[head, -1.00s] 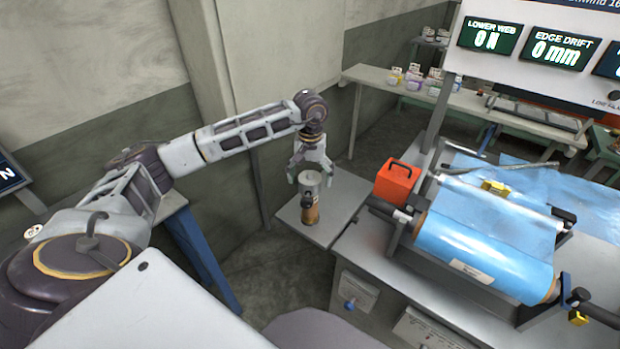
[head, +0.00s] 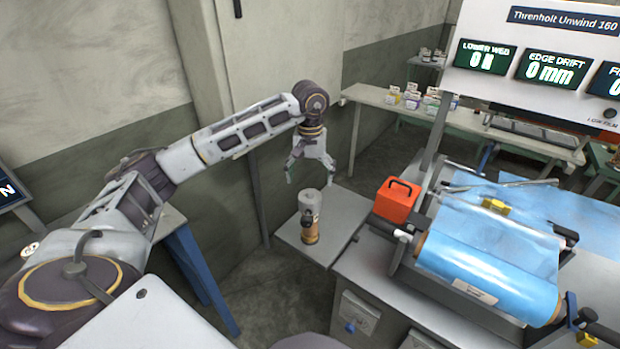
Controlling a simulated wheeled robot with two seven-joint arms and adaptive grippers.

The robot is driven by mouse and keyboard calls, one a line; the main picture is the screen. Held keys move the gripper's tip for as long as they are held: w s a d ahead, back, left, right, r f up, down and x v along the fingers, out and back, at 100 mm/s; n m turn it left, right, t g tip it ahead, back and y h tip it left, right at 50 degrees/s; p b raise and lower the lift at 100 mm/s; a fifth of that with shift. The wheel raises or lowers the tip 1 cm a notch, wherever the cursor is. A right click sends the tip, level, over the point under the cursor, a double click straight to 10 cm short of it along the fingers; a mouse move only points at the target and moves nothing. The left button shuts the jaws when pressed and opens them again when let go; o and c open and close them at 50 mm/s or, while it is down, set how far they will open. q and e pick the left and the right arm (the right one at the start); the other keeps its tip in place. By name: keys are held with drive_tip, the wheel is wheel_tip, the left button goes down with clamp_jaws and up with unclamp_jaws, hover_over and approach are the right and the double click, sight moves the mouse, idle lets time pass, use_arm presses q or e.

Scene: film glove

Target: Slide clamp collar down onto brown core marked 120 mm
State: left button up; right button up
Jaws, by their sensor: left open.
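A brown core (head: 310,234) stands upright on a small grey side shelf. A grey cylindrical clamp collar (head: 310,203) sits at its top, with a small dark part on its side. I cannot read any marking on the core from here. My left gripper (head: 310,175) points down above the collar, open and empty, with its fingertips a little apart from the collar's top. My right gripper is not in view.
An orange box with a handle (head: 397,200) stands on the bench right of the shelf. A blue film roll (head: 490,260) lies in its stand further right. A back table (head: 470,122) holds several small packages. A wall is behind my left arm.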

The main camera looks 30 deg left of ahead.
use_arm(q)
drive_tip(key=shift+r, duration=0.1)
idle(0.8)
drive_tip(key=shift+r+p, duration=0.25)
drive_tip(key=shift+p, duration=0.1)
wheel_tip(320, 180, up, 12)
drive_tip(key=p, duration=1.1)
drive_tip(key=shift+f, duration=0.25)
